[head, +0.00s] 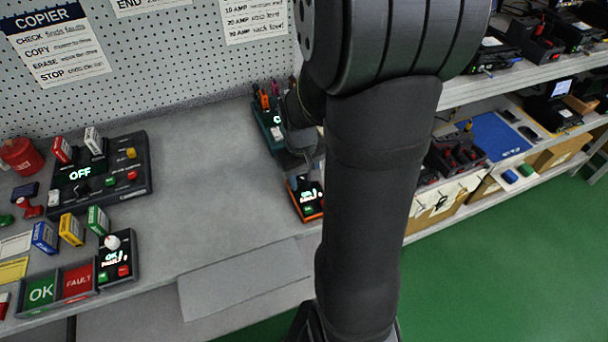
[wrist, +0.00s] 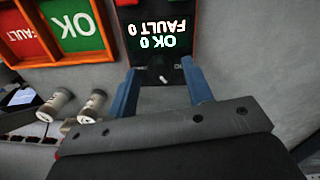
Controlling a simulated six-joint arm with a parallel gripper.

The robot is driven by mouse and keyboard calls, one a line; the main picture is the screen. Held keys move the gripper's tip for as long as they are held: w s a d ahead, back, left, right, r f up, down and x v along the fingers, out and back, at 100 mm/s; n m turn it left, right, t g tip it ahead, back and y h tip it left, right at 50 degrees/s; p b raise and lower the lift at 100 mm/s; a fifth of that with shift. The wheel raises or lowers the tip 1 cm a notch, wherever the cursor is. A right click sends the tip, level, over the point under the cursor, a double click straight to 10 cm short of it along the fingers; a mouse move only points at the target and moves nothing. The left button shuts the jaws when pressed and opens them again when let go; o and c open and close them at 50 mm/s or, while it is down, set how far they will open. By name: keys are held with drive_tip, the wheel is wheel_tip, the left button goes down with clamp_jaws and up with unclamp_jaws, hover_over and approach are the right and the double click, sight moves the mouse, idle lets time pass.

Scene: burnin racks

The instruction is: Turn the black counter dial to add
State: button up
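In the wrist view a dark counter (wrist: 160,14) shows a lit display with OK 0 and FAULT 0, upside down. Below the display is a black dial (wrist: 152,75) with a small pale mark. My gripper (wrist: 162,88) is open, with one blue finger on each side of the dial. I cannot tell whether either finger touches it. In the head view my gripper (head: 298,160) is partly hidden by my arm, over an orange-edged counter (head: 309,213) with a lit display. Another counter (head: 125,262), with a white knob, stands at the left.
Green OK and red FAULT trays (wrist: 73,22) in an orange frame lie beside the counter in the wrist view. Two small capped jars (wrist: 88,105) stand nearby. A dark OFF panel (head: 125,180) and coloured boxes (head: 71,229) stand at the left. The middle bench is clear.

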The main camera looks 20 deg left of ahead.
sight(301, 181)
wheel_tip(301, 181, up, 17)
drive_tip(key=shift+s+a+r, duration=0.2)
drive_tip(key=shift+s+a, duration=0.1)
drive_tip(key=shift+s, duration=0.1)
idle(0.5)
drive_tip(key=f, duration=1.7)
drive_tip(key=shift+w+d+f, duration=0.25)
drive_tip(key=shift+w+d, duration=0.05)
drive_tip(key=shift+w, duration=0.1)
